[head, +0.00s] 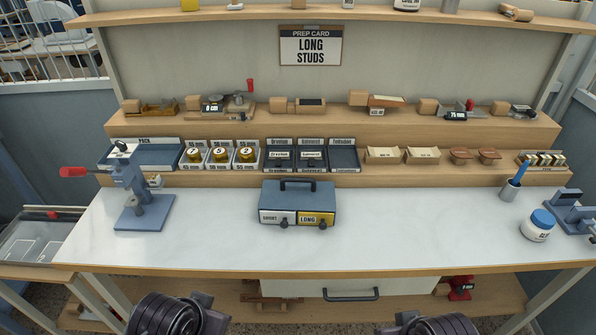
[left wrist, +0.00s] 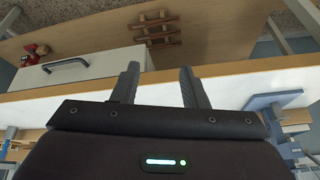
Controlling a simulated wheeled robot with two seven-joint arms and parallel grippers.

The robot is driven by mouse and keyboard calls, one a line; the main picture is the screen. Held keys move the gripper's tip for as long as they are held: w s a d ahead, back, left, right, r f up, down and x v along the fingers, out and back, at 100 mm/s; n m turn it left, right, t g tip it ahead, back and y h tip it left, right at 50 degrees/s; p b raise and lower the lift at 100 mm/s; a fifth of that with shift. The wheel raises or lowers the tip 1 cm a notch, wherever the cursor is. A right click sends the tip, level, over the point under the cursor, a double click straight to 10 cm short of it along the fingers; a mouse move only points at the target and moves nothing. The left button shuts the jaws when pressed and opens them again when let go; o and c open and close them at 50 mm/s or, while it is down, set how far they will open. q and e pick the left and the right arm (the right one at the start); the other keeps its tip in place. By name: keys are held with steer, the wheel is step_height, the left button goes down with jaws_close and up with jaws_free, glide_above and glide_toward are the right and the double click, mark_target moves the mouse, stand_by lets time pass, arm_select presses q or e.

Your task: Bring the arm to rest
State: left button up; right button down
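My left gripper (left wrist: 159,68) shows in the left wrist view with its two fingers apart and nothing between them. It is by the front edge of the workbench (left wrist: 240,66), with the drawer and lower shelf beyond. In the head view only dark parts of my two arms show at the bottom edge, left and right. My right gripper is out of view. On the bench (head: 390,225) stands a blue-grey box (head: 300,190) with a handle and two labelled fronts, SHORT (head: 277,217) and LONG (head: 316,219).
A blue-grey press (head: 140,190) with a red handle stands at the left. A white jar (head: 538,226), a cup with a blue tool (head: 511,190) and a blue fixture (head: 575,212) stand at the right. Tiered shelves (head: 340,128) line the back. The bench's front is clear.

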arm_select(q)
steer(key=s+a+n+g, duration=0.1)
steer(key=s+a, duration=0.2)
steer(key=s, duration=0.1)
steer(key=s+f+g, duration=0.2)
steer(key=s+f, duration=0.1)
steer(key=f, duration=3)
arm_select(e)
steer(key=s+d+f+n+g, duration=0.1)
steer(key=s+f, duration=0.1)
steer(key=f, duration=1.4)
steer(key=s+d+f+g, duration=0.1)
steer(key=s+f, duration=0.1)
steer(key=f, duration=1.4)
arm_select(q)
steer(key=s+a+f+g, duration=0.1)
steer(key=s+a+f, duration=0.2)
steer(key=s+f, duration=1.3)
steer(key=s, duration=0.2)
steer(key=shift+s+y, duration=0.3)
steer(key=shift+s, duration=0.05)
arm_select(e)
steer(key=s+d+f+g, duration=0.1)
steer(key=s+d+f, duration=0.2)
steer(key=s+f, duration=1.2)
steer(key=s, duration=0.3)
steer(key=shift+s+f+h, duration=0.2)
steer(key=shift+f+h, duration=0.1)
